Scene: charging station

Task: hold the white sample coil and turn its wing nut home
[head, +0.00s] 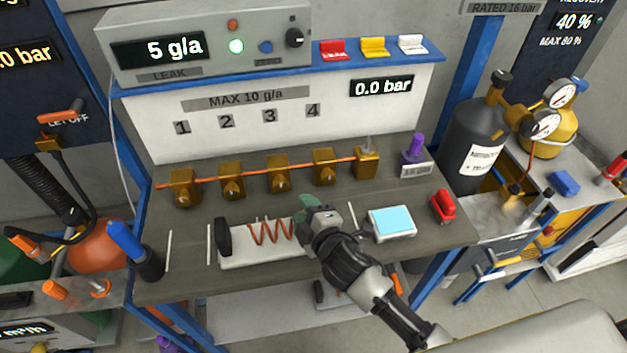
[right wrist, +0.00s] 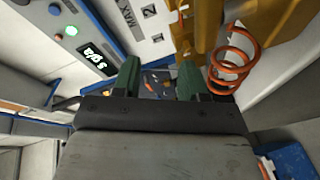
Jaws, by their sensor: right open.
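The white sample coil (head: 262,258) lies on the grey bench top in the head view, a white base with copper turns (head: 270,233) and a black end piece (head: 222,237) at its left. My right gripper (head: 304,208) is over its right end and hides that part. In the right wrist view, the green fingers of my right gripper (right wrist: 160,80) stand apart with nothing gripped between them. An orange-copper coil (right wrist: 232,68) is to the right of the fingers, beside a brass-coloured part (right wrist: 202,28). I cannot make out the wing nut. My left gripper is not in view.
A row of brass valves (head: 231,185) on a copper pipe runs behind the coil. A white device with a blue screen (head: 392,221) and a red item (head: 443,207) are to the right. A blue-handled tool (head: 126,240) stands at the bench's left edge.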

